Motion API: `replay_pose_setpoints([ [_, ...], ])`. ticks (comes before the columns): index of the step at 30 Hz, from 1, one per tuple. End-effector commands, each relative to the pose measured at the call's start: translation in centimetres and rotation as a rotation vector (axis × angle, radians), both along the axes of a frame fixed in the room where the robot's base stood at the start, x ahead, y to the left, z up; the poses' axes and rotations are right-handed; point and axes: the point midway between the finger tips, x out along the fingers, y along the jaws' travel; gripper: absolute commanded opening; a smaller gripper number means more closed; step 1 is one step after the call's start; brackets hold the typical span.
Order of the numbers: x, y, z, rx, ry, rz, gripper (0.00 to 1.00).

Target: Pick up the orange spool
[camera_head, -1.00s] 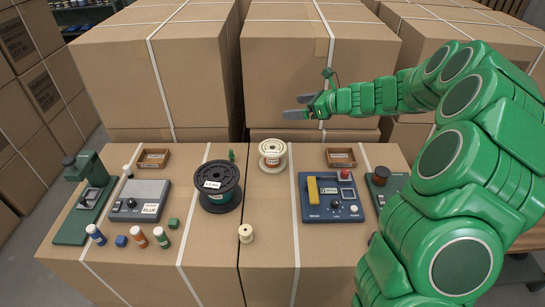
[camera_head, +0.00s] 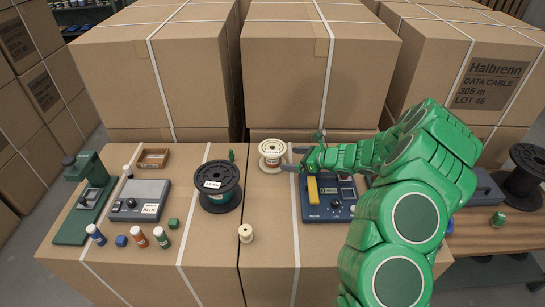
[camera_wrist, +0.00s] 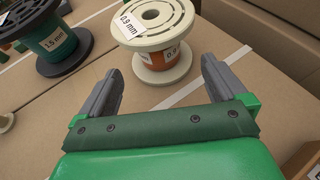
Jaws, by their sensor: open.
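The orange spool (camera_head: 272,154) has cream flanges, an orange winding and a white label. It stands upright on the cardboard box top near the middle. In the wrist view the orange spool (camera_wrist: 160,50) is ahead of the open jaws, slightly left of centre between them, with its lower flange just beyond the fingertips. My gripper (camera_head: 292,159) is open and empty, just right of the spool and pointing left toward it. Its two grey fingers also show in the wrist view (camera_wrist: 160,75), apart, with nothing between them.
A black spool with green winding (camera_head: 217,186) stands left of the orange one. A small cream spool (camera_head: 246,233) is in front. A blue device with a yellow handle (camera_head: 328,200) lies below my arm. A wooden tray (camera_head: 153,158) and a grey device (camera_head: 140,200) are left. Large cartons (camera_head: 290,80) stand behind.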

Motion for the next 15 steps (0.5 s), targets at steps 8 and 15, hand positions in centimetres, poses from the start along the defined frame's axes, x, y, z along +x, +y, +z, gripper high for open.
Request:
replay_pose_setpoints([
  [8, 1.0, 1.9, -0.7, -0.001, -0.002, 0.001, 0.98],
  [15, 2.1, 4.3, -1.4, -0.001, -0.002, 0.002, 0.98],
])
